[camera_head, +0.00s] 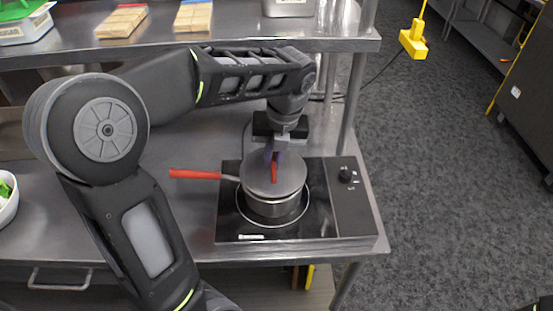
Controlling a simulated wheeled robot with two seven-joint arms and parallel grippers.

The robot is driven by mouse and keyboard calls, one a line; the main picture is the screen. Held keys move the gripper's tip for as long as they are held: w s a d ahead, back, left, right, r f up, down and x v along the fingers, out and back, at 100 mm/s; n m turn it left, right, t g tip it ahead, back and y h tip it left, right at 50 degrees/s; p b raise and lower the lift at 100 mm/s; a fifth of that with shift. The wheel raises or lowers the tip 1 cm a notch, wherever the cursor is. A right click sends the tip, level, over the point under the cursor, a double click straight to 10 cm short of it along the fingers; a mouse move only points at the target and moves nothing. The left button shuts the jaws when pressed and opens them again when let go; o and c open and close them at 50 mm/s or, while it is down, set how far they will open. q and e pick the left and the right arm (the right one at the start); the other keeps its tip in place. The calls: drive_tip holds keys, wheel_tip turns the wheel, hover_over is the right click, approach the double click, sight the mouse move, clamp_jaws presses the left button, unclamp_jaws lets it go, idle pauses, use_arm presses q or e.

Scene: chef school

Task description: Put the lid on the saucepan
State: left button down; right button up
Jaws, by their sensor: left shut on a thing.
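The saucepan (270,207) is a small steel pan with a red handle (194,174) pointing left. It stands on the black cooktop (320,215). The grey round lid (289,178) with a red handle is over the pan's mouth and looks about level. I cannot tell whether it rests fully on the rim. My left gripper (275,158) comes down from above and behind, shut on the lid's red handle. The gripper hides part of the lid's far side. My right gripper is not in view.
A steel counter (185,215) carries the cooktop, whose knob (346,174) is on its right side. A shelf (255,33) above the counter's back holds cutting boards (122,22). A bowl with green food (6,200) is at the left edge. Open floor lies to the right.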

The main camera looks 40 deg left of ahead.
use_arm(q)
drive_tip(key=shift+a, duration=0.2)
drive_tip(key=shift+d+f, duration=0.25)
drive_tip(key=shift+f, duration=0.15)
drive_tip(key=shift+a+f+b, duration=0.1)
drive_tip(key=shift+f+b, duration=0.15)
drive_tip(key=shift+b, duration=0.05)
drive_tip(key=c, duration=1.5)
unclamp_jaws()
drive_tip(key=shift+r, duration=0.1)
